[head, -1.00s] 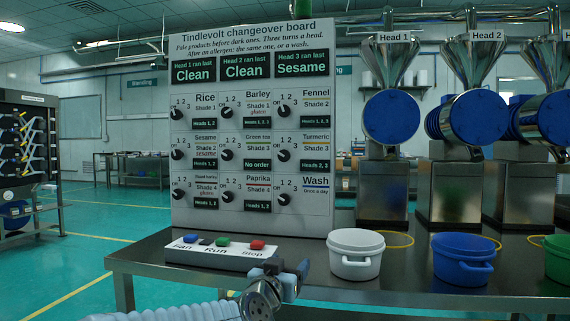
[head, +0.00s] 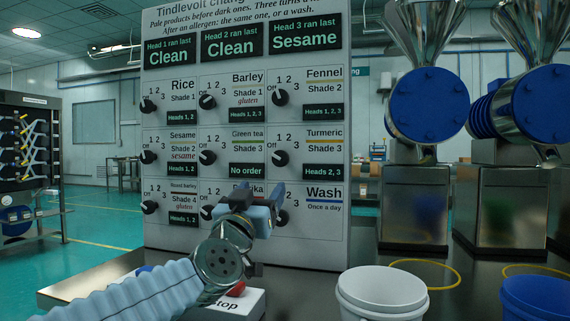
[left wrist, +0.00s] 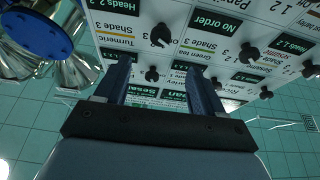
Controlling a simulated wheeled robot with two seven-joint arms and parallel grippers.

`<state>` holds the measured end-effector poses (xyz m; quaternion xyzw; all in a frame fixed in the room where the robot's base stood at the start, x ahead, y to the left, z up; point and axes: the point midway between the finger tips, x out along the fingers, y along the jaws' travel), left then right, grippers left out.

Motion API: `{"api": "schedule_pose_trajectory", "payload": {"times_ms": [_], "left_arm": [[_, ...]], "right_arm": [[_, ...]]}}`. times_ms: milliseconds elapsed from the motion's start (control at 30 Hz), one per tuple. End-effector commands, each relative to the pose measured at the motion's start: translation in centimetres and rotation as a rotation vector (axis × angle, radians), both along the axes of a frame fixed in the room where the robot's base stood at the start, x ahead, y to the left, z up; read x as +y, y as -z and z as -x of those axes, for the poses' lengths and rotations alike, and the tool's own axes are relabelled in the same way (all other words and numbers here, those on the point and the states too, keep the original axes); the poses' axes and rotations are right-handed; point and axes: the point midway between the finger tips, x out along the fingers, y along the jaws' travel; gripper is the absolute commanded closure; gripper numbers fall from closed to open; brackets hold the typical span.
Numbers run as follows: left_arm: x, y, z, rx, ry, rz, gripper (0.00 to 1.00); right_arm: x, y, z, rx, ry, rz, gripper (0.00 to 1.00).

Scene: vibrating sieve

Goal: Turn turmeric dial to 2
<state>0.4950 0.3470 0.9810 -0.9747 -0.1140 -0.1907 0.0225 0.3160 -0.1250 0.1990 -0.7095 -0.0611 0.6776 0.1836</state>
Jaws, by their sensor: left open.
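The turmeric dial (head: 280,158) is a black knob left of the Turmeric label on the white changeover board (head: 346,180). Its pointer seems turned to the left, toward the off side; the exact setting is too small to be sure. My left gripper (head: 258,200) is open and empty, in front of the board's bottom row and below the turmeric dial in the head view. It partly hides the Paprika and Wash panels. In the left wrist view, upside down, the turmeric dial (left wrist: 160,36) lies just beyond the gap between the open fingers (left wrist: 155,64), apart from them. My right gripper is not in view.
Other dials sit close around, such as the Fennel dial (head: 280,97) and Green tea dial (head: 207,157). Below are a button box (head: 240,302), a white pot (head: 382,295) and a blue pot (head: 535,298). Metal heads with blue discs (head: 428,104) stand at right.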

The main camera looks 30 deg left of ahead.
Motion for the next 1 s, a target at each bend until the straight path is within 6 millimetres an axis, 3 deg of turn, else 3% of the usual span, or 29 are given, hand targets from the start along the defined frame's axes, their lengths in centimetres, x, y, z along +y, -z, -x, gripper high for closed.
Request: {"api": "schedule_pose_trajectory", "payload": {"times_ms": [167, 500, 700, 1000], "left_arm": [[0.4, -0.9, -1.1, -0.007, -0.003, -0.001, 0.31], [2.0, -3.8, -8.0, -0.005, -0.001, -0.002, 0.31], [2.7, -5.1, -11.0, -0.006, -0.002, -0.002, 0.31], [3.1, -5.5, -12.2, -0.006, -0.001, -0.002, 0.31]], "right_arm": [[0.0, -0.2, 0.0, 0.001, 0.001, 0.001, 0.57], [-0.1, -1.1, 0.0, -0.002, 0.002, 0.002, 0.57], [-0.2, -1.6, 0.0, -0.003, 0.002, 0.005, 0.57], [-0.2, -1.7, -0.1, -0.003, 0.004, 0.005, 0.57]]}}
